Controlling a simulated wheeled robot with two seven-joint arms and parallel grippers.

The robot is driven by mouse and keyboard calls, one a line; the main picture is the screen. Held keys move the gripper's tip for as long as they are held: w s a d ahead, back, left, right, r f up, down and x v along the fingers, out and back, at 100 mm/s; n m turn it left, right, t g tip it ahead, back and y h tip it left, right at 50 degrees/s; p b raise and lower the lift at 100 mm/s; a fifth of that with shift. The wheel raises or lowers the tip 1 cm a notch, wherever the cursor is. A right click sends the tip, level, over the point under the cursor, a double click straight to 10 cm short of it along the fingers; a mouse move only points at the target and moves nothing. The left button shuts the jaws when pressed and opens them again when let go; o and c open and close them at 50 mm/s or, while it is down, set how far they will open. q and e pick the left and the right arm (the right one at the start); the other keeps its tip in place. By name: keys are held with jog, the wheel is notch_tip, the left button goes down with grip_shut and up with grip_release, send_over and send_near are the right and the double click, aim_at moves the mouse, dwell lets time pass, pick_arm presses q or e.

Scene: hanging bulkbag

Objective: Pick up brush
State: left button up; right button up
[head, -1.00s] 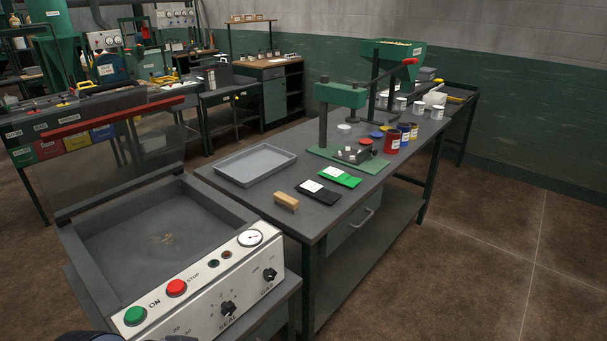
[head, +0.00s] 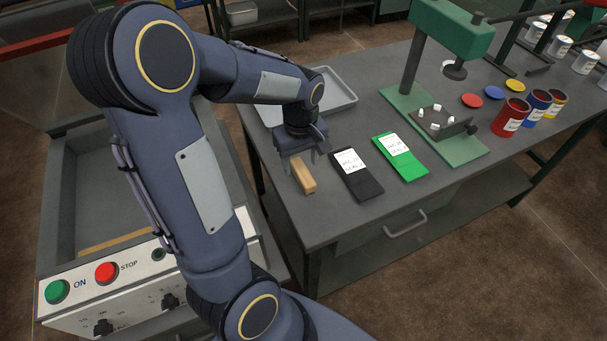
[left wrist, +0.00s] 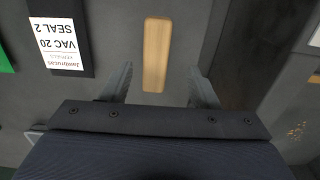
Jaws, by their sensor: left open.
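The brush (head: 303,175) lies on the dark worktable near its left front edge, and only its wooden back shows. In the left wrist view the brush (left wrist: 157,54) points lengthwise away from my left gripper (left wrist: 158,88). The gripper is open, with one finger to each side of the near end of the brush and gaps on both sides. In the head view my left gripper (head: 304,153) hangs over the table just behind the brush. I cannot tell its exact height above the table. My right gripper is not in view.
A black pouch (head: 357,174) and a green pouch (head: 401,157) lie right of the brush. A grey tray (head: 340,88) is behind my gripper. A press (head: 446,30), red lid (head: 472,101) and paint cans stand farther right. The sealing machine (head: 70,222) is at left.

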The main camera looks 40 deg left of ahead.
aim_at(303, 173)
pick_arm(q)
jog(key=f, duration=0.5)
jog(key=shift+w+d+f, duration=0.2)
jog(key=shift+w+f, duration=0.05)
jog(key=shift+f, duration=0.05)
jog(key=c, duration=1.1)
jog(key=shift+r, duration=0.1)
